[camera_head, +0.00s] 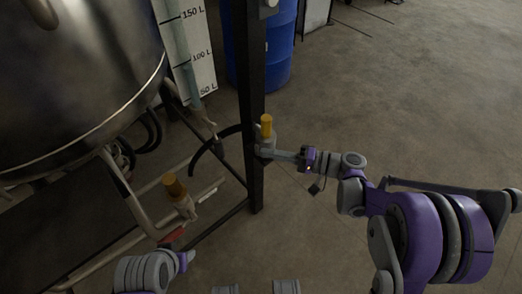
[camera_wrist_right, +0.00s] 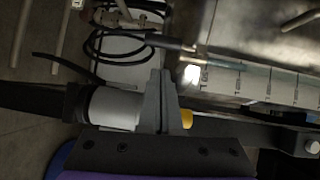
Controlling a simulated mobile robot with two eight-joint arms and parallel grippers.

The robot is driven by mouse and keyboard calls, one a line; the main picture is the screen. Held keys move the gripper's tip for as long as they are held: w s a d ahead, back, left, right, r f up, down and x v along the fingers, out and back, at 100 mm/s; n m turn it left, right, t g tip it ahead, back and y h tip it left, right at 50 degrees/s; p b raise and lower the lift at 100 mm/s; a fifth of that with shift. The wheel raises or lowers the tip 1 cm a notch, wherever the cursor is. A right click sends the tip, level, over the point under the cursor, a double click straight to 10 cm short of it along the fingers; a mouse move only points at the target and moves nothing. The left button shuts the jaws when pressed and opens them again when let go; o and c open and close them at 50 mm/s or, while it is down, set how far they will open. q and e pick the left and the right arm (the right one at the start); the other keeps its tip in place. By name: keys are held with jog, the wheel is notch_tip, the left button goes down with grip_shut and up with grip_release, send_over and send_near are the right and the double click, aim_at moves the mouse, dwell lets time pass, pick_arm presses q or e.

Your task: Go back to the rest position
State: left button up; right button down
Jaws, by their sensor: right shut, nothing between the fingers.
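My right gripper (camera_head: 275,153) is shut with nothing between its fingers. It is close beside the black upright post (camera_head: 251,90), at a valve with a yellow knob (camera_head: 266,126); whether it touches the valve I cannot tell. In the right wrist view the grey fingers (camera_wrist_right: 157,100) are together, with a yellow knob (camera_wrist_right: 187,118) partly hidden behind them and a white cylinder (camera_wrist_right: 112,108) to their left.
A large steel tank (camera_head: 75,80) fills the upper left, beside a litre scale (camera_head: 200,65). A second valve with an orange-brown knob (camera_head: 174,186) sits on the frame below it. A blue drum (camera_head: 278,50) stands behind the post. The floor at the right (camera_head: 420,110) is open.

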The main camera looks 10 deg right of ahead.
dwell(0.5)
jog(key=s+f+g+h, duration=0.2)
jog(key=s+f+h, duration=0.2)
jog(key=s+h, duration=0.6)
jog(key=s+d+f+n+h, duration=0.3)
jog(key=s+d+h, duration=0.3)
jog(key=s+d, duration=0.6)
pick_arm(q)
notch_tip(320, 180, up, 22)
jog(key=w+t+p, duration=0.1)
jog(key=p, duration=1.8)
jog(key=shift+w, duration=0.35)
pick_arm(e)
notch_tip(320, 180, up, 22)
jog(key=a+t, duration=0.1)
jog(key=shift+a+r, duration=0.15)
jog(key=shift+a, duration=0.2)
